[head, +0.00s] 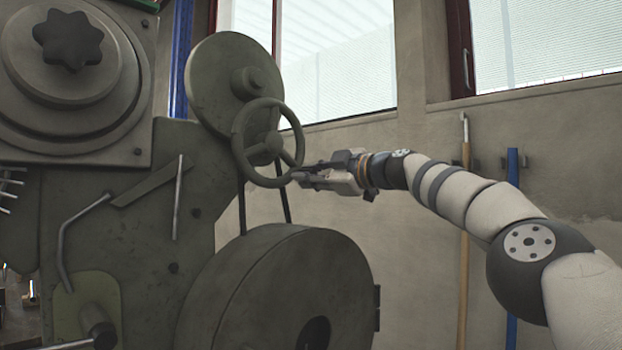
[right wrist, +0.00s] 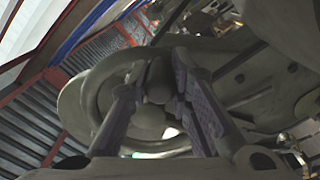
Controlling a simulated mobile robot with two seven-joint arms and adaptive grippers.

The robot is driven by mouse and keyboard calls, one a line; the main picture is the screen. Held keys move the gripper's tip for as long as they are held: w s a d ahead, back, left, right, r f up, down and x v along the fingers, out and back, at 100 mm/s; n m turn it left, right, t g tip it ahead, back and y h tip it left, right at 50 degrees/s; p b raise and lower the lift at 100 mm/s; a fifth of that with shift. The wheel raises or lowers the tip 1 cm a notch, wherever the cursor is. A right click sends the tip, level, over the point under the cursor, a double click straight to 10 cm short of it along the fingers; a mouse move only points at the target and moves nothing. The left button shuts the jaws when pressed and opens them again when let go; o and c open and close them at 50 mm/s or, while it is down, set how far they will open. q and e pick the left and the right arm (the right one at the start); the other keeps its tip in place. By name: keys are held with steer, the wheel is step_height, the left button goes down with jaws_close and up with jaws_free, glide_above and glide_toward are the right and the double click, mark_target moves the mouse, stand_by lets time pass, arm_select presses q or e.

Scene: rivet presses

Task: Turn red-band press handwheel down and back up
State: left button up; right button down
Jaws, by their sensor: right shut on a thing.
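The grey-green handwheel (head: 267,149) stands on the press, in front of a round pulley disc, in the head view. It has a thin round rim, a hub and spokes. No red band shows on the press in view. My right gripper (head: 298,177) reaches in from the right and is shut on the lower right part of the handwheel rim. In the right wrist view, the two fingers of my right gripper (right wrist: 160,80) stand on either side of a grey-green part of the wheel. The fingers hide the exact contact. My left gripper is not in view.
The round pulley disc (head: 225,85) is behind the handwheel, with a large drum guard (head: 270,290) below. A star knob (head: 68,40) and bent lever (head: 66,240) are at left. A wooden pole (head: 464,260) and blue pole (head: 512,240) lean on the wall.

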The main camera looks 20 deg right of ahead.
steer(key=shift+d+r, duration=0.15)
stand_by(0.3)
steer(key=c, duration=1.4)
jaws_free()
steer(key=shift+c, duration=0.2)
steer(key=shift+s+d, duration=0.25)
steer(key=shift+s, duration=0.05)
steer(key=v, duration=1.1)
steer(key=shift+s, duration=0.2)
